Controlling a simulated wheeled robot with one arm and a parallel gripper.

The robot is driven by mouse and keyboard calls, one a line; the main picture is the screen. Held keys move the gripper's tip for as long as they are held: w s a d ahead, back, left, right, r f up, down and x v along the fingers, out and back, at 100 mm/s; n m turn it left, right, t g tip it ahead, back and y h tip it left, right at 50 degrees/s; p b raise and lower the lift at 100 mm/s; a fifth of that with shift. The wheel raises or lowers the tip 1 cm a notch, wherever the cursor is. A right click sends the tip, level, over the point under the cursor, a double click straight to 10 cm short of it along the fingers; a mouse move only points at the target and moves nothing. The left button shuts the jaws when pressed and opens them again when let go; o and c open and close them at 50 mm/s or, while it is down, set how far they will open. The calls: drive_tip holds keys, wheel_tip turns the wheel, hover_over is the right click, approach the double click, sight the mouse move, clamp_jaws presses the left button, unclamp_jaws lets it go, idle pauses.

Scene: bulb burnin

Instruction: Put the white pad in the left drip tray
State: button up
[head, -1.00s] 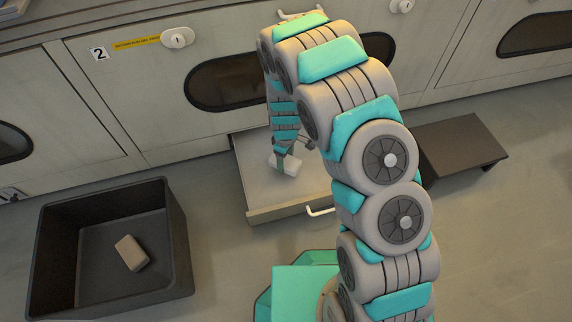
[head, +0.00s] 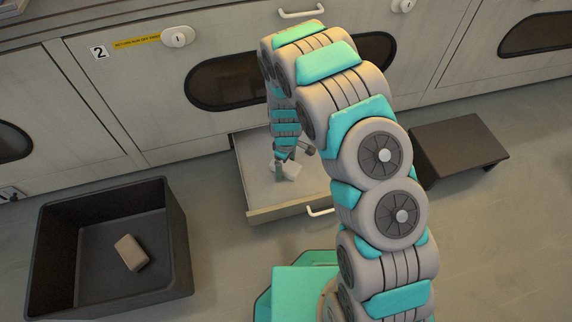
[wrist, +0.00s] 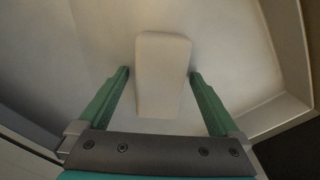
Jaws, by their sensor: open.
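The white pad (wrist: 162,75) lies in the open drawer-like tray (head: 262,213) under the cabinet; it also shows in the head view (head: 290,170). My gripper (wrist: 160,75) is open, with one green finger on each side of the pad. I see gaps between both fingers and the pad. In the head view my gripper (head: 284,170) is down inside the tray, and my arm hides the tray's right part. I cannot tell how far the fingertips are above the tray floor.
A dark open bin (head: 90,300) with a brown-grey block (head: 131,252) in it stands on the floor at left. A low dark step (head: 458,148) is at right. The cabinet front (head: 140,90) with handles and dark windows stands behind. Bare floor shows between bin and tray.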

wheel_tip(320, 180, up, 12)
drive_tip(key=p, duration=0.2)
wheel_tip(320, 180, up, 12)
drive_tip(key=m, duration=0.4)
hover_over(286, 165)
drive_tip(key=s+d, duration=0.6)
drive_tip(key=s+d+r+m, duration=0.2)
drive_tip(key=s+r, duration=0.3)
drive_tip(key=s, duration=0.4)
drive_tip(key=s+d+r+m+g, duration=0.1)
drive_tip(key=s+d+r+m, duration=0.2)
drive_tip(key=s, duration=0.6)
drive_tip(key=s+d+r+m, duration=0.3)
drive_tip(key=s+d+r, duration=0.1)
drive_tip(key=s+r, duration=0.3)
drive_tip(key=shift+s+g, duration=0.4)
drive_tip(key=shift+s, duration=0.65)
drive_tip(key=shift+d, duration=0.1)
